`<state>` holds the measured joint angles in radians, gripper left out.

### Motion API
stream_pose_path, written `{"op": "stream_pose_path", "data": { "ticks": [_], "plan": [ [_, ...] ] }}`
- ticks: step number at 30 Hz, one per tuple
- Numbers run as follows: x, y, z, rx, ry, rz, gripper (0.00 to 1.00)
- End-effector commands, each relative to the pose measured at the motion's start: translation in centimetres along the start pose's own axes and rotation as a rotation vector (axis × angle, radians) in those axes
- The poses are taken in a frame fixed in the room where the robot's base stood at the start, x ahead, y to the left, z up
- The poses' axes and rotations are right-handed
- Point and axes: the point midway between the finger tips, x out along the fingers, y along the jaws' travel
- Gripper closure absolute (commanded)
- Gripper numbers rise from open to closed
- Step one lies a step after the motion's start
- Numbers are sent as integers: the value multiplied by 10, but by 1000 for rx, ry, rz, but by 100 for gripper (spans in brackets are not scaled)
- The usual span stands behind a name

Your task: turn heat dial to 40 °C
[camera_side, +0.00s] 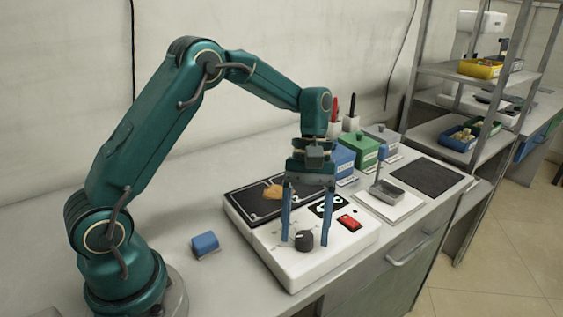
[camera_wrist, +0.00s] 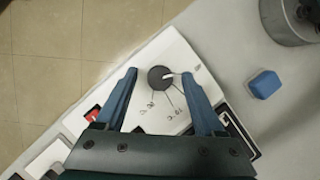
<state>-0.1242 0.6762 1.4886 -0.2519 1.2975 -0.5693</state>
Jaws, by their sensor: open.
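The heat dial (camera_side: 304,240) is a round dark knob on the front of a white hotplate unit (camera_side: 345,252). In the wrist view the dial (camera_wrist: 158,80) has a light pointer mark directed to the right. Printed °C labels and thin lines lie around it; one seems to read 70 °C, the others are too small to read. My gripper (camera_side: 305,238) is open and points down, one blue finger on each side of the dial. In the wrist view the dial shows between the fingertips (camera_wrist: 158,75), with gaps on both sides. Contact is not visible.
A red switch (camera_side: 349,222) and a black-and-white panel sit beside the dial. An orange-brown item (camera_side: 273,191) lies on the black plate. A blue block (camera_side: 205,244) lies left of the unit. Coloured boxes (camera_side: 358,150) and a white scale-like device (camera_side: 388,205) stand behind.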

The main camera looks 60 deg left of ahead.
Motion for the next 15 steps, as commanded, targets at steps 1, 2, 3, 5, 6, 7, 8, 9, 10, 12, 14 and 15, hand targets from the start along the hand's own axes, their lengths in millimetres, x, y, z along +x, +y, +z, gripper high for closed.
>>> {"op": "stream_pose_path", "data": {
  "ticks": [1,2,3,5,6,7,8,9,10,12,14,15],
  "plan": [
    [-1,0,0,0,1,1,29],
    [-2,0,0,0,1,1,29],
    [-5,0,-1,0,3,2,29],
    [-10,1,-1,0,3,3,29],
    [-15,1,-1,0,4,3,29],
    [-19,1,-1,0,5,4,29],
    [-23,0,-1,0,4,3,29],
    [-29,0,-1,0,5,3,29],
    [-32,1,-1,1,5,3,29],
    [-38,1,-1,1,4,3,29],
    [-43,1,-1,1,3,2,29],
    [-46,0,-1,0,2,1,29]
  ]
}}
